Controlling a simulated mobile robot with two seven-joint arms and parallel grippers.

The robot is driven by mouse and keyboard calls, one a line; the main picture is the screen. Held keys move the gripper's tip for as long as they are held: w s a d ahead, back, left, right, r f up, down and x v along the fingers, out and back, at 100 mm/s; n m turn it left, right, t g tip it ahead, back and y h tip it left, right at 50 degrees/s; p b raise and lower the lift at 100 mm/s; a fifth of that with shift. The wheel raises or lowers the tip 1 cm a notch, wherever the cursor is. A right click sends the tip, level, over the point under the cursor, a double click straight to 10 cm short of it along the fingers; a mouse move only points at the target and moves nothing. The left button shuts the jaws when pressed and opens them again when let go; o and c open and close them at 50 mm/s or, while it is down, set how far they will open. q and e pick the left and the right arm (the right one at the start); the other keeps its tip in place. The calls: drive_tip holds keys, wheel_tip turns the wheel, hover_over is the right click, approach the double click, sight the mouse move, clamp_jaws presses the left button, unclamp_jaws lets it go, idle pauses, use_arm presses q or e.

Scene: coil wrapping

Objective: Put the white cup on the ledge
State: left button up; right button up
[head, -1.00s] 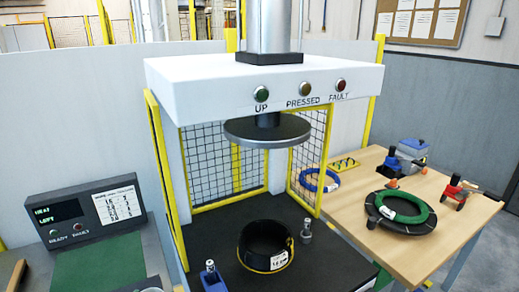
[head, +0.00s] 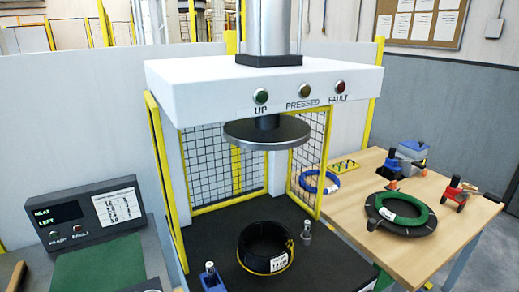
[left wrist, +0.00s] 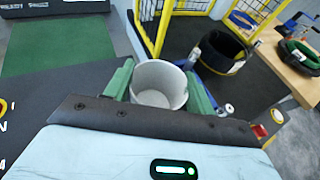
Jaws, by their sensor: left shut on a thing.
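The white cup (left wrist: 160,85) is upright and open-topped in the left wrist view. The green fingers of my left gripper (left wrist: 160,97) stand on either side of it and are shut on it. The cup appears over the dark floor, beside the green mat. Neither the left gripper nor the cup can be made out clearly in the head view. My right gripper is in neither view. I cannot tell which surface is the ledge.
A press with a round plate (head: 267,132) stands over a black coil (head: 265,247) on a dark bed with small metal posts. A control box (head: 75,222) and green mat (head: 100,270) are at left. A wooden table (head: 345,205) at right holds coils and tools.

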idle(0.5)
